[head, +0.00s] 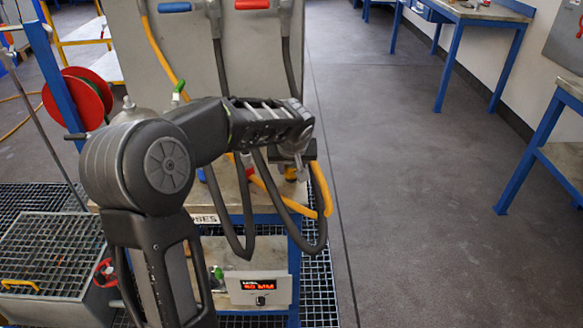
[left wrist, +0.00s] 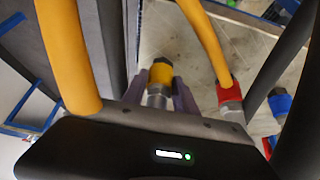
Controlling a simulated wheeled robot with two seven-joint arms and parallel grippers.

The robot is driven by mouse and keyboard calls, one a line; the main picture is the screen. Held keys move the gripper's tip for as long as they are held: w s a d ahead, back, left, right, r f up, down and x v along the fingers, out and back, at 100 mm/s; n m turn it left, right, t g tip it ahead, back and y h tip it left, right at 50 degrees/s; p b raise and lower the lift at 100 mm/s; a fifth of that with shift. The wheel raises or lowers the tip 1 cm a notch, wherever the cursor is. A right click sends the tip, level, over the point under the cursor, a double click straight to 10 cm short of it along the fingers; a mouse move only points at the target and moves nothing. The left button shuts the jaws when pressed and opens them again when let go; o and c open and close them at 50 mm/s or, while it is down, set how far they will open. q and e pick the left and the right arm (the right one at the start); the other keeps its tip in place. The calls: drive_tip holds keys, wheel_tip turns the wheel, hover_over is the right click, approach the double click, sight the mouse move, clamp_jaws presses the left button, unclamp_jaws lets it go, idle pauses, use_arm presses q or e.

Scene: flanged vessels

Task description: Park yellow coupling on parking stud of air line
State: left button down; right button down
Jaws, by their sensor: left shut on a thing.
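My left gripper (head: 298,158) is over the right side of the hose cart's worktop, at the end of my dark arm. In the left wrist view its two fingers (left wrist: 159,88) are shut on the yellow coupling (left wrist: 160,74), a yellow collar with a silver metal part. In the head view a small yellow piece shows under the gripper, mostly covered by it. The parking stud of the air line cannot be made out. My right gripper is not in view.
A red-collared coupling (left wrist: 229,93) on a yellow hose and a blue one (left wrist: 282,103) are to the right of the fingers. A thick yellow hose (left wrist: 68,55) passes close to the wrist camera. Dark hoses (head: 240,235) hang in loops before the cart. Open floor (head: 420,210) lies right.

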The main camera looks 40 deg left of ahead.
use_arm(q)
drive_tip(key=c, duration=0.9)
unclamp_jaws()
drive_tip(key=v, duration=0.7)
drive_tip(key=shift+s+d+r, duration=0.1)
drive_tip(key=shift+s+r, duration=0.1)
drive_tip(key=shift+r, duration=0.1)
